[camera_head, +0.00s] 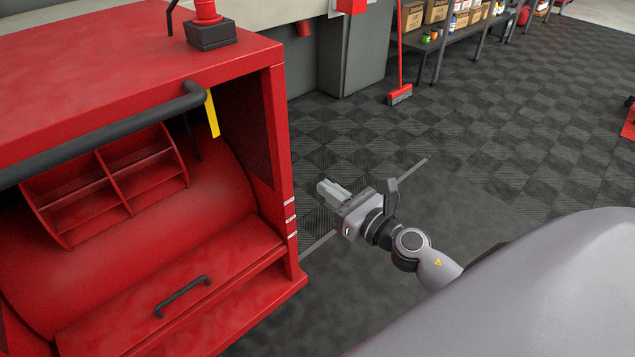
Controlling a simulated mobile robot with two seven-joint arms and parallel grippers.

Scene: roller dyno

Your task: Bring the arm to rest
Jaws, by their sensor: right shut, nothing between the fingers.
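My right gripper (328,190) is in the middle of the head view, in free air just right of the red cabinet. Its fingers are together and hold nothing. They point up and to the left, toward the cabinet's front right post. My right forearm (437,269) reaches in from the lower right. The red cabinet (120,55) fills the left side and has a rounded red drum inside. My left gripper is not in the picture.
A black bar (100,137) crosses the cabinet's upper front. A drawer-like panel with a black handle (182,297) is below. A red broom (400,93) and a shelf with boxes (437,12) stand at the back. The dark tiled floor (500,150) is clear to the right.

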